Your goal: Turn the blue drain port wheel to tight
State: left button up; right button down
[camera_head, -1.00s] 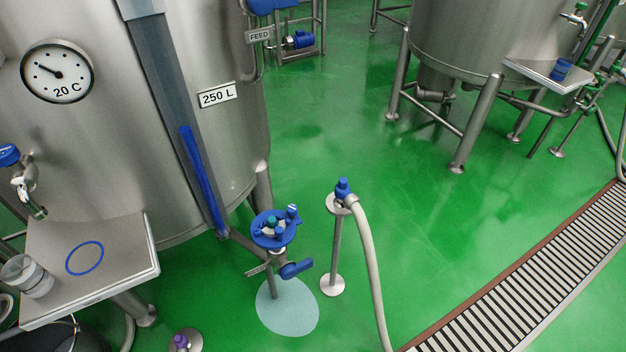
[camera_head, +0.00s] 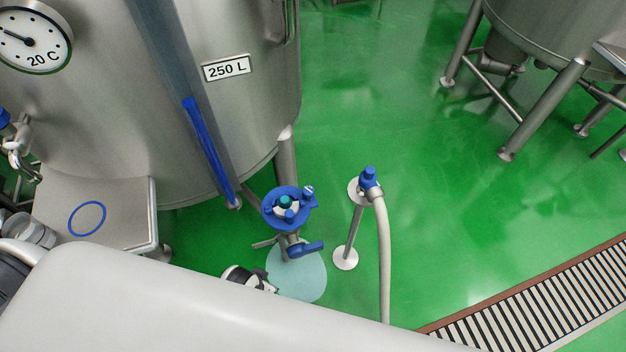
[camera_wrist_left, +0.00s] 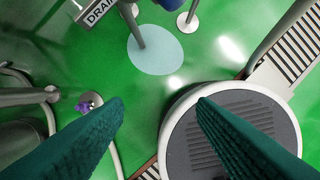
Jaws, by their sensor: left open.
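The blue drain port wheel (camera_head: 289,217) is on a short upright pipe stand at the foot of the 250 L tank in the head view. It has a teal hub and a small upright knob at its right rim. A blue lever handle (camera_head: 308,249) is below it. My left arm crosses the bottom of the head view, and its white-and-black end is below and left of the wheel. In the left wrist view my left gripper (camera_wrist_left: 160,105) shows two teal fingers wide apart with nothing between them. The wheel is not recognisable there, but part of the DRAIN sign (camera_wrist_left: 97,12) is.
The steel tank (camera_head: 225,120) stands behind the wheel. A hose stand (camera_head: 352,240) with a blue cap and pale hose is just right of it. A steel shelf (camera_head: 135,205) is at left. Green floor is open right, up to a drain grating (camera_head: 540,300).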

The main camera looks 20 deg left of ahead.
pick_arm(q)
jog(key=w+d+r+h, duration=0.1)
jog(key=w+d+r, duration=0.15)
jog(key=r, duration=0.55)
jog(key=w+d+r, duration=0.1)
jog(key=w+r, duration=0.2)
jog(key=r, duration=0.4)
jog(key=w+d+r+m+h, duration=0.1)
jog(key=w+d+r+m, duration=0.1)
jog(key=w+d+r, duration=0.5)
jog(key=r+n+g+y, duration=0.1)
jog(key=n+g+y, duration=0.1)
send_over(308, 190)
notch_tip(308, 190, down, 12)
jog(key=shift+r, duration=0.2)
jog(key=shift+c, duration=0.2)
jog(key=c, duration=0.9)
jog(key=shift+c, duration=0.2)
